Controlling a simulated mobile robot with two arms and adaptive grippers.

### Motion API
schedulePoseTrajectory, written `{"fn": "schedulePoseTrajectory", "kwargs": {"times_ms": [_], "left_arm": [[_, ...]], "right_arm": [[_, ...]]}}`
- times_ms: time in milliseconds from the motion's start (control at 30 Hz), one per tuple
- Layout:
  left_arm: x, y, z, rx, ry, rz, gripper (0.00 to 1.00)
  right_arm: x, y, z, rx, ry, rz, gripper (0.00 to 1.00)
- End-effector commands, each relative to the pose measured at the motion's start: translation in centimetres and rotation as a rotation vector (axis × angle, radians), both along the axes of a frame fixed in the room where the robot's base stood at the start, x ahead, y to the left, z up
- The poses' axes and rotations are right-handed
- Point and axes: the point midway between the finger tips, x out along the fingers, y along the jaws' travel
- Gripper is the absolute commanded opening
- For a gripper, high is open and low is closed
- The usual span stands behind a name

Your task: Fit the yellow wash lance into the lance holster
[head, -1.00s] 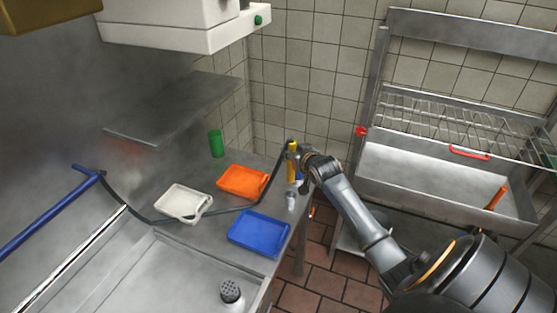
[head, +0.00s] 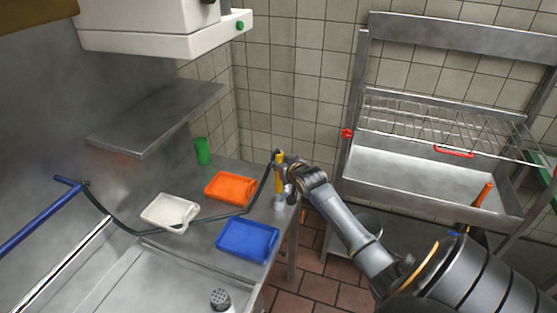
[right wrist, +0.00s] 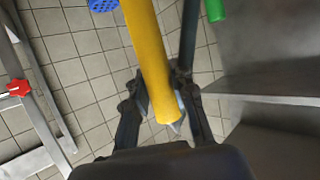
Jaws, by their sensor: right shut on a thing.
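The yellow wash lance (head: 278,181) stands roughly upright near the right edge of the steel counter, its top at my right gripper (head: 284,163). In the right wrist view the lance (right wrist: 152,50) runs between the fingers of my right gripper (right wrist: 160,95), which is shut on it. A dark hose (head: 226,214) runs from the lance area across the counter. A small grey fitting (head: 281,203) sits at the lance's lower end; I cannot tell whether it is the holster or whether the lance is inside it. My left gripper is not in view.
An orange tray (head: 230,189), a white tray (head: 169,211), a blue tray (head: 247,240) and a green cup (head: 203,151) are on the counter. A wire rack (head: 438,128) stands over a steel basin at right. A blue perforated piece (right wrist: 103,4) shows beside the lance.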

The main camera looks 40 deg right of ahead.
Motion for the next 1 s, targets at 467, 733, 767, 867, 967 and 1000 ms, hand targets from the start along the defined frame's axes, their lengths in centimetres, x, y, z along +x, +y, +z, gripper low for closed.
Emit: {"fn": "schedulePoseTrajectory", "kwargs": {"times_ms": [467, 733, 767, 867, 967, 1000], "left_arm": [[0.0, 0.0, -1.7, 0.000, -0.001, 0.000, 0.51], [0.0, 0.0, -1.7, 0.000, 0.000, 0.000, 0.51], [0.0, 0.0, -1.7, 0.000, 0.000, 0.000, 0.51], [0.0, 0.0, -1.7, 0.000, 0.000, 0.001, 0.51], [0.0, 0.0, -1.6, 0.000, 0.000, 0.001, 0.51], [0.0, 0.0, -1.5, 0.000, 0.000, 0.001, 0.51]], "right_arm": [[0.0, 0.0, -2.6, -0.001, -0.002, 0.000, 0.00], [0.0, 0.0, -2.6, -0.001, -0.002, 0.000, 0.00], [0.0, 0.0, -2.6, -0.001, -0.002, 0.000, 0.00], [0.0, 0.0, -2.6, -0.001, -0.002, 0.000, 0.00], [0.0, 0.0, -2.5, -0.001, -0.002, 0.000, 0.00], [0.0, 0.0, -2.5, -0.001, -0.002, 0.000, 0.00]]}}
